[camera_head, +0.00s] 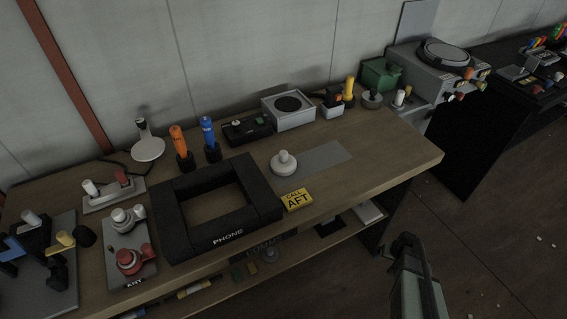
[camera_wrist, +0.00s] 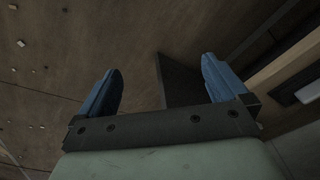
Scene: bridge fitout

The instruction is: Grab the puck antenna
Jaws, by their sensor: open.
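A white, round, low puck with a short knob on top (camera_head: 284,163) sits upright on the wooden bench, at the left end of a grey mat (camera_head: 325,157); it looks like the puck antenna. A grey plate marked ANT (camera_head: 117,240) at the front left holds a white round piece (camera_head: 127,217) and a red one (camera_head: 130,261). My gripper (camera_wrist: 162,82) is open and empty, its two blue fingers apart above the floor. In the head view my arm's end shows beyond the bench's front right edge, well away from the white puck, which is not in the wrist view.
A black frame marked PHONE (camera_head: 265,204) and a yellow CALL AFT block (camera_head: 297,200) stand in front of the puck. A speaker box (camera_head: 289,110) and orange (camera_head: 179,140) and blue (camera_head: 208,131) handles stand behind. The bench's right end is clear.

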